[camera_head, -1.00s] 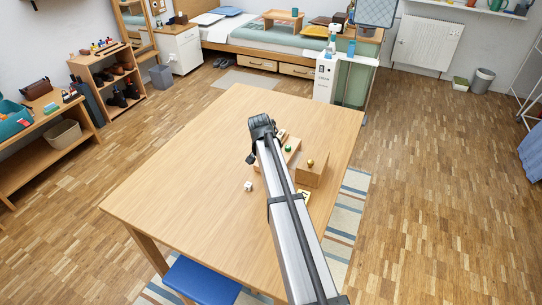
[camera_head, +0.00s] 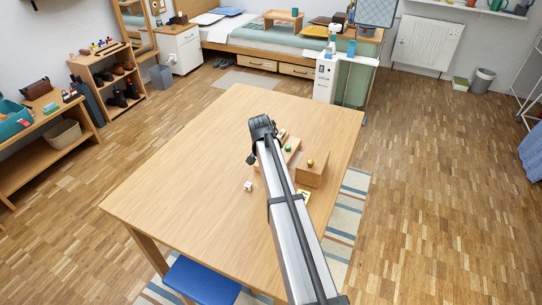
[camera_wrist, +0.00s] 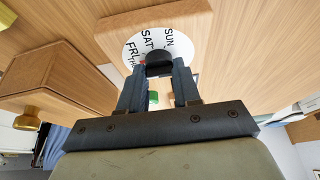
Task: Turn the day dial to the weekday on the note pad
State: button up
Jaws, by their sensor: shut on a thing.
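In the wrist view a white day dial (camera_wrist: 178,42) sits on a wooden board (camera_wrist: 112,30). SUN, SAT and FRI are legible, with part of TH below FRI. A small red mark shows at the knob's left, near FRI and TH. My gripper (camera_wrist: 160,73) is shut on the dial's black knob (camera_wrist: 158,57), one finger on each side. The lower part of the dial is hidden by the fingers.
A wooden box (camera_head: 312,175) with a brass knob stands right of my arm, also large at left in the wrist view (camera_wrist: 50,85). A green ball (camera_head: 288,149) is behind it. A white die (camera_head: 248,187) lies left of my arm. The table's left side (camera_head: 185,180) is clear.

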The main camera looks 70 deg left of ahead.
jog(key=shift+n, duration=0.3)
jog(key=n+g, duration=0.1)
jog(key=n, duration=0.2)
jog(key=shift+w+d+y, duration=0.1)
jog(key=shift+y, duration=0.3)
jog(key=n+g, duration=0.1)
jog(key=n, duration=0.1)
jog(key=n+g, duration=0.1)
jog(key=n, duration=0.1)
jog(key=shift+w+n+y, duration=0.15)
jog(key=shift+n+y, duration=0.15)
jog(key=shift+n, duration=0.1)
jog(key=n+g, duration=0.1)
jog(key=n, duration=0.3)
jog(key=shift+w+g, duration=0.15)
jog(key=shift+g, duration=0.25)
jog(key=shift+n+g+h, duration=0.4)
jog(key=shift+n+g, duration=0.2)
jog(key=shift+n, duration=1.1)
jog(key=o, duration=1.1)
jog(key=shift+c, duration=0.2)
